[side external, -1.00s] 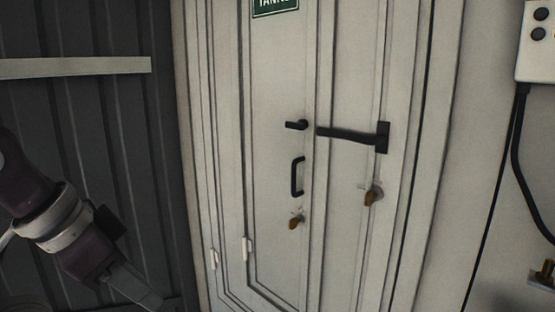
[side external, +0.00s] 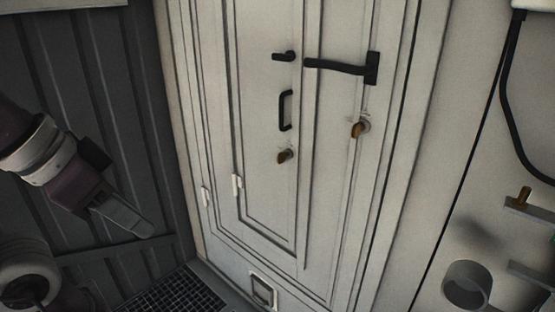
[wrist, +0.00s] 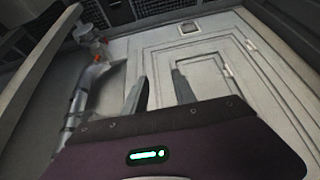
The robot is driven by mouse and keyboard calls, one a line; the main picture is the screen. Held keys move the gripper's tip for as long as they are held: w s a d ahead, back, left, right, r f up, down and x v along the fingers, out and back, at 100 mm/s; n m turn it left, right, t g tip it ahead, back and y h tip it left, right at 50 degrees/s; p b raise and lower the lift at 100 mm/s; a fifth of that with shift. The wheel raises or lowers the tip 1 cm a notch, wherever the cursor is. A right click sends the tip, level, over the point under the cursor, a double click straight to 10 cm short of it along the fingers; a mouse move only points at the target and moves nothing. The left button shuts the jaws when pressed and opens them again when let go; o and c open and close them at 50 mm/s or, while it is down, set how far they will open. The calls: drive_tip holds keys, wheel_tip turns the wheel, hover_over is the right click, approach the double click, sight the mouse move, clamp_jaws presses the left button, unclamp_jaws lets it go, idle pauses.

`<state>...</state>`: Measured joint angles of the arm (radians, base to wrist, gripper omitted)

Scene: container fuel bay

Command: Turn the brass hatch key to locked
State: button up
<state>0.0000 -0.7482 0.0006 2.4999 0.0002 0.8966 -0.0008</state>
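Two brass keys show on the pale panelled door in the side external view. One key (side external: 285,156) sits below the black pull handle (side external: 285,110). The other key (side external: 358,129) sits below the right end of the black latch bar (side external: 340,66). Both seem to point down and to the left; I cannot tell which is the hatch key or read any lock marks. My gripper (side external: 125,213) is left of the door, well apart from both keys. In the wrist view its two fingers (wrist: 159,88) stand apart with nothing seen between them. No key is clear there.
A black lever (side external: 284,56) sticks out above the pull handle. A grey open cylinder (side external: 467,286) and a shelf with a brass fitting (side external: 523,198) stand at the right wall. A dark grating (side external: 172,292) lies at the floor. Space before the door looks free.

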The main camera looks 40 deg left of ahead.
drive_tip(key=w+a+n+t, duration=0.1)
drive_tip(key=w+a, duration=0.1)
drive_tip(key=w, duration=0.7)
drive_tip(key=w+a+n+t, duration=0.2)
drive_tip(key=w+a, duration=0.1)
drive_tip(key=w, duration=0.5)
drive_tip(key=n+t+y, duration=0.2)
drive_tip(key=t+y, duration=0.1)
approach(278, 158)
drive_tip(key=s+a+r, duration=0.1)
drive_tip(key=s+r, duration=0.5)
drive_tip(key=w+f+m+t+h, duration=0.1)
drive_tip(key=w+f+t, duration=0.1)
drive_tip(key=w, duration=0.3)
drive_tip(key=w+f+m+t+h, duration=0.1)
drive_tip(key=w+f+m+t, duration=0.1)
drive_tip(key=w+f, duration=0.3)
drive_tip(key=w+a+f+m+t+h, duration=0.1)
drive_tip(key=w+f+m+t, duration=0.1)
drive_tip(key=w+f, duration=0.2)
drive_tip(key=shift+w+a+f, duration=0.15)
drive_tip(key=shift+w, duration=0.65)
clamp_jaws()
